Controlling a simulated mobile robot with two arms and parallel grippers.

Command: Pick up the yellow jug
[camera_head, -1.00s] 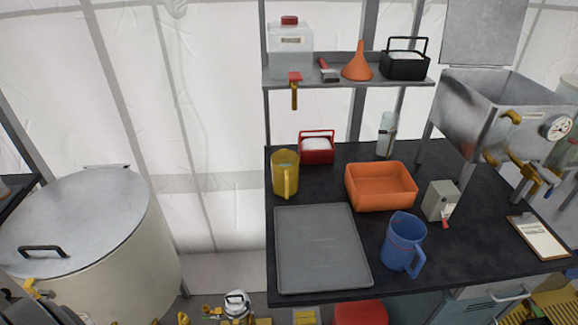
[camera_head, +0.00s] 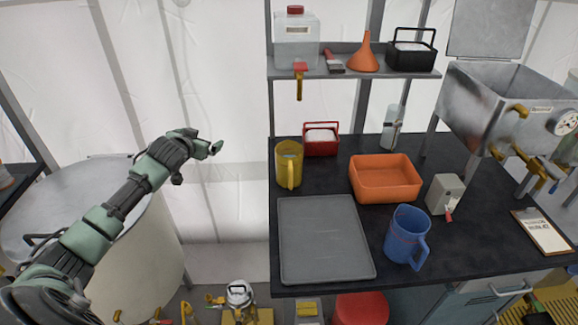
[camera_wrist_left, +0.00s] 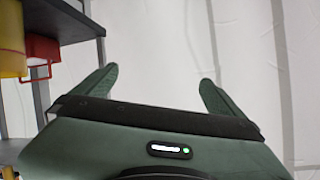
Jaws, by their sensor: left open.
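The yellow jug (camera_head: 287,165) stands upright on the dark worktop (camera_head: 330,277), at its back left corner, with its handle toward me. My left gripper (camera_head: 217,146) is open and empty, in the air left of the jug and apart from it. In the left wrist view my left gripper (camera_wrist_left: 155,90) shows two spread fingers with nothing between them. Part of the yellow jug (camera_wrist_left: 12,40) shows at the left edge of that view, outside the fingers. My right gripper is not in view.
A red basket (camera_head: 320,140) stands right behind the jug. A grey tray (camera_head: 325,240) lies in front of it. An orange bin (camera_head: 385,178) and a blue jug (camera_head: 406,237) stand to the right. A shelf (camera_head: 350,66) overhangs the back.

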